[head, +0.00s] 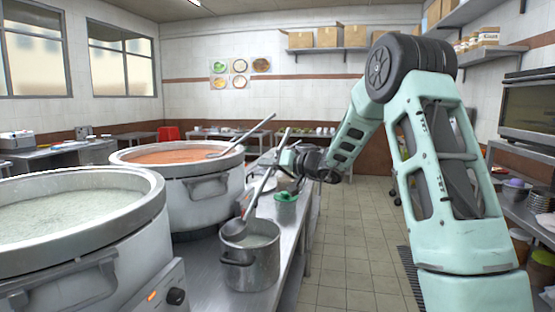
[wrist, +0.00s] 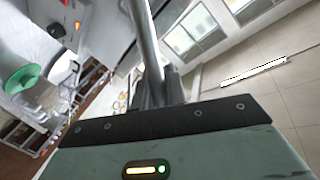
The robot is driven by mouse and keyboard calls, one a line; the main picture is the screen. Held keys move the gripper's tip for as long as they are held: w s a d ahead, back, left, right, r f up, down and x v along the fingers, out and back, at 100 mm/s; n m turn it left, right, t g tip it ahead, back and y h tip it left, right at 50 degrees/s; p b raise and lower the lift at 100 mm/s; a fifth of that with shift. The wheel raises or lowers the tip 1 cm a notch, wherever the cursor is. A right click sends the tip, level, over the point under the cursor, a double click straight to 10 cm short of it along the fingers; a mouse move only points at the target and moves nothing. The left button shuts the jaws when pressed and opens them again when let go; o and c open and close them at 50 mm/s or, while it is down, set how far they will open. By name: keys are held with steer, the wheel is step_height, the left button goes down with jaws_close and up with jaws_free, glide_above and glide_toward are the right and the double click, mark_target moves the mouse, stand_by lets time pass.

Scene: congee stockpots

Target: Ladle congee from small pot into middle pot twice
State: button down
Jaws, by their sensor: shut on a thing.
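The small pot (head: 250,265) stands on the steel counter with pale congee inside. The middle pot (head: 205,195), wide and metal, holds orange-red congee and stands behind and left of it. My gripper (head: 292,160) is shut on a ladle (head: 262,188), up and right of the small pot. The ladle slants down left, its bowl at the small pot's back left rim; I cannot tell whether it is inside or just above, or what it holds. In the wrist view the ladle's grey handle (wrist: 145,45) rises from between the fingers (wrist: 163,92).
A big pot (head: 85,235) of whitish congee stands at the near left. Another ladle (head: 245,135) rests in the middle pot. The tiled floor (head: 355,250) to the right is clear.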

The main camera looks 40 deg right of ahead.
mark_target(261, 188)
steer(key=a+f, duration=0.1)
steer(key=f, duration=0.1)
steer(key=a+f+n+p, duration=0.1)
steer(key=f, duration=0.1)
steer(key=a+f+n+p, duration=0.1)
steer(key=f, duration=0.1)
steer(key=shift+f+h, duration=0.4)
steer(key=d+f+m+y+b, duration=0.1)
steer(key=d+f+m+b, duration=0.3)
steer(key=d+f+b, duration=0.2)
steer(key=shift+d+t+b, duration=0.3)
steer(key=shift+d+b, duration=0.15)
steer(key=shift+b, duration=0.1)
step_height(261, 188, up, 17)
steer(key=p, duration=0.1)
steer(key=shift+r+p, duration=0.15)
steer(key=shift+p, duration=0.15)
stand_by(0.9)
steer(key=shift+b, duration=0.4)
steer(key=shift+m+t+y+b, duration=0.3)
steer(key=shift+m+b, duration=0.5)
steer(key=shift+b, duration=0.05)
